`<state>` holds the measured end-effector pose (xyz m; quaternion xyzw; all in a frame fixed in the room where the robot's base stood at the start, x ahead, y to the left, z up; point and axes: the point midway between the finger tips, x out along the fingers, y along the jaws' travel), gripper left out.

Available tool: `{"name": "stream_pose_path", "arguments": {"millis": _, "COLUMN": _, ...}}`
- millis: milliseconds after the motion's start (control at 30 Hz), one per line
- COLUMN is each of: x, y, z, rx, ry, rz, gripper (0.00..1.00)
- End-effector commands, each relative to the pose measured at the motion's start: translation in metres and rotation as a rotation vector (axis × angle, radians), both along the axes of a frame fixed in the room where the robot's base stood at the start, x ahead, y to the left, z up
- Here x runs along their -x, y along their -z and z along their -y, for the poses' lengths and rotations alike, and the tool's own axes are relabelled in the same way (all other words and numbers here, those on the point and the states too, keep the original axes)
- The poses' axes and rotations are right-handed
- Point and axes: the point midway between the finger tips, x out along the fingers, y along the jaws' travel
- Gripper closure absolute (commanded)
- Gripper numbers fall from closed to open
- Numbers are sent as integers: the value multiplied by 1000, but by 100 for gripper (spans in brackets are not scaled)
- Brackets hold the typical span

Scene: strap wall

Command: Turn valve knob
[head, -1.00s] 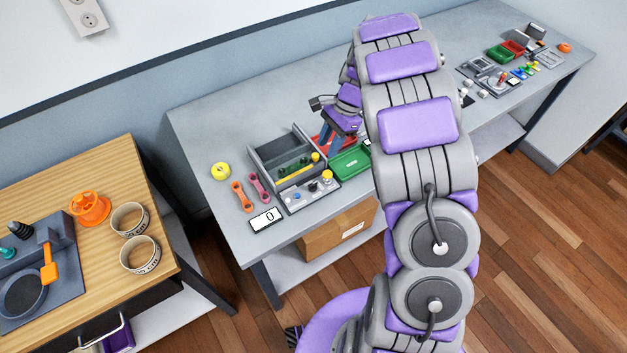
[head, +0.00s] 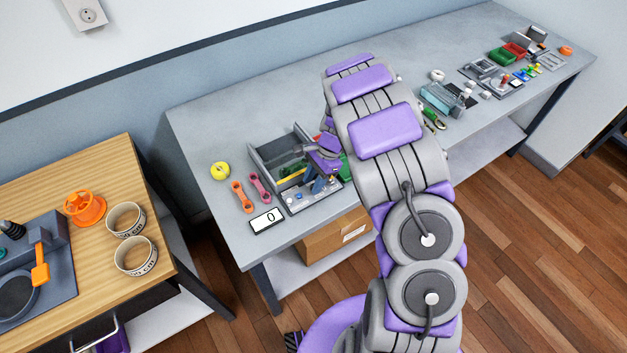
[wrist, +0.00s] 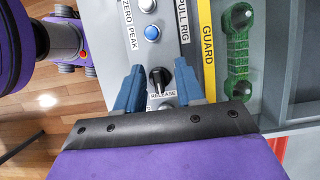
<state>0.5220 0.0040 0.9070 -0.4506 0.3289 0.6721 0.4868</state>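In the wrist view a black knob (wrist: 158,82) sits on the grey panel (wrist: 165,12), above a RELEASE label. My gripper (wrist: 160,67) is open, with one blue finger on each side of the knob. Visible gaps separate both fingers from it. In the head view my gripper (head: 318,183) is over the front right part of the grey rig (head: 270,150) on the bench. There the arm and gripper hide the knob.
Two buttons (wrist: 152,34) sit beyond the knob, labelled ZERO and PEAK. A yellow GUARD strip (wrist: 206,45) and a green strap piece (wrist: 238,50) lie to the right. A display reading 0 (head: 267,220), two links (head: 242,197) and yellow tape (head: 220,171) lie left of the rig.

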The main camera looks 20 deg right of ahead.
Motion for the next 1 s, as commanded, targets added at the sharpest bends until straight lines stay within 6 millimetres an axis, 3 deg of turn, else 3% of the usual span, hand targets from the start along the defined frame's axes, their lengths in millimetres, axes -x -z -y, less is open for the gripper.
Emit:
{"name": "stream_pose_path", "arguments": {"millis": 200, "x": 0, "y": 0, "z": 2, "rx": -1, "ry": 1, "rz": 0, "gripper": 63}}
{"name": "stream_pose_path", "arguments": {"millis": 600, "x": 0, "y": 0, "z": -2, "rx": 2, "ry": 1, "rz": 0, "gripper": 100}}
{"name": "stream_pose_path", "arguments": {"millis": 1000, "x": -2, "y": 0, "z": -1, "rx": 1, "ry": -14, "rz": 1, "gripper": 100}}
